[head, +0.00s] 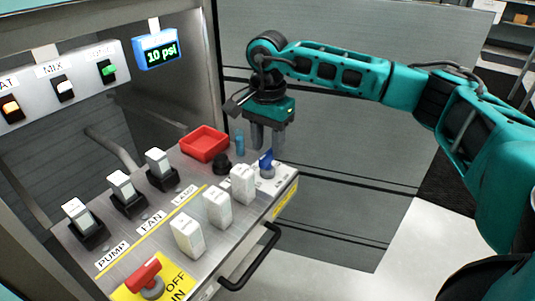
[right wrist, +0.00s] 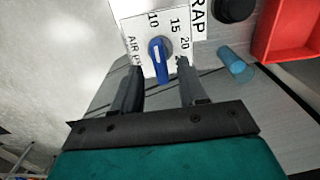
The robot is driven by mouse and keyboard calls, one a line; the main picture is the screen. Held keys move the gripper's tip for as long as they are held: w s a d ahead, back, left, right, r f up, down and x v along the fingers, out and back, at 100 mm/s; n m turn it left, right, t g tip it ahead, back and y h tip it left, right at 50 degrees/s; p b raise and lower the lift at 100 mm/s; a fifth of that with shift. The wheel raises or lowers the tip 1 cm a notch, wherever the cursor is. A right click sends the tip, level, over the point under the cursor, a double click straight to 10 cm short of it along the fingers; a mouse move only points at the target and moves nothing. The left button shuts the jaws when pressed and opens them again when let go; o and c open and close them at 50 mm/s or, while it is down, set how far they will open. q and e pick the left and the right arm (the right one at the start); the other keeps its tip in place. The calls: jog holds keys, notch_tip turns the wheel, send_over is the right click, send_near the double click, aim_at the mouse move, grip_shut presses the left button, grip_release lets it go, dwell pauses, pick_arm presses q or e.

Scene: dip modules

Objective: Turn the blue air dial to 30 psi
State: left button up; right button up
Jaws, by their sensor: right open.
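The blue air dial (head: 267,162) sits at the right back corner of the metal panel. It also shows in the right wrist view (right wrist: 158,55) on a white plate marked 10, 15 and 20; the lower part of the plate is cut off by my fingers and the panel edge. A blue-framed display (head: 158,51) reads 10 psi. My right gripper (head: 266,149) points down just above the dial, open and empty. In the right wrist view its fingertips (right wrist: 159,69) lie on either side of the dial; I cannot tell whether they touch it. My left gripper is out of view.
A red tray (head: 204,143), a black knob (head: 222,164) and a small blue cylinder (head: 240,142) are close to the right gripper. White modules (head: 243,184) stand in front of it. A red switch (head: 146,277) and black handle (head: 250,258) are nearer the front.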

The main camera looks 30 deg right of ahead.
jog(key=shift+f, duration=1.1)
grip_shut()
